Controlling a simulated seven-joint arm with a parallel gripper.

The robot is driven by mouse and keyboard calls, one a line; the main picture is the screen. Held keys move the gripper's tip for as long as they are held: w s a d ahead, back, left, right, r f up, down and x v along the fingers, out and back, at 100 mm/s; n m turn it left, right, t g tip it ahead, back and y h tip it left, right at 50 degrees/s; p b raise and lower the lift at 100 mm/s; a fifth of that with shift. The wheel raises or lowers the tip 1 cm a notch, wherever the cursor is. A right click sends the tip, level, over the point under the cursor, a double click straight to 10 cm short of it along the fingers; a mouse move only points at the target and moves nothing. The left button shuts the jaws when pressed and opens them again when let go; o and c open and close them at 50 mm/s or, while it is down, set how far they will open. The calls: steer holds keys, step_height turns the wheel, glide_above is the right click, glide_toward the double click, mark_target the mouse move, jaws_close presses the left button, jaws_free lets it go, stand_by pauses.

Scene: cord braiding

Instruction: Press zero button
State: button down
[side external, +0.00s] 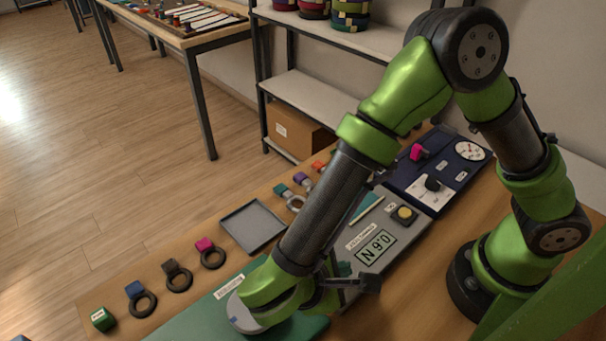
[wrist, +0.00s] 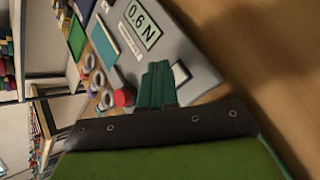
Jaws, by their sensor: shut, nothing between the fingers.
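A grey panel (side external: 412,228) carries a display (side external: 376,250) that reads 0.6 N, upside down in the side view; it also shows in the wrist view (wrist: 143,22). My gripper (side external: 344,269) is low at the panel's near end, on the other side of the display from the button. Its green fingers (wrist: 157,82) are shut and empty in the wrist view. I cannot pick out the button in the wrist view.
A dark blue panel (side external: 460,180) with a dial and knobs adjoins the grey panel. A green mat (side external: 190,323) lies under my arm. A grey tray (side external: 253,225) and several coloured tags with rings line the table edge. A red object (wrist: 122,97) shows beside my fingers.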

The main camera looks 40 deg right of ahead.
steer(key=shift+f, duration=0.2)
steer(key=shift+f, duration=0.25)
steer(key=shift+f, duration=0.35)
stand_by(0.7)
stand_by(0.3)
steer(key=shift+r, duration=0.8)
steer(key=shift+r, duration=2.5)
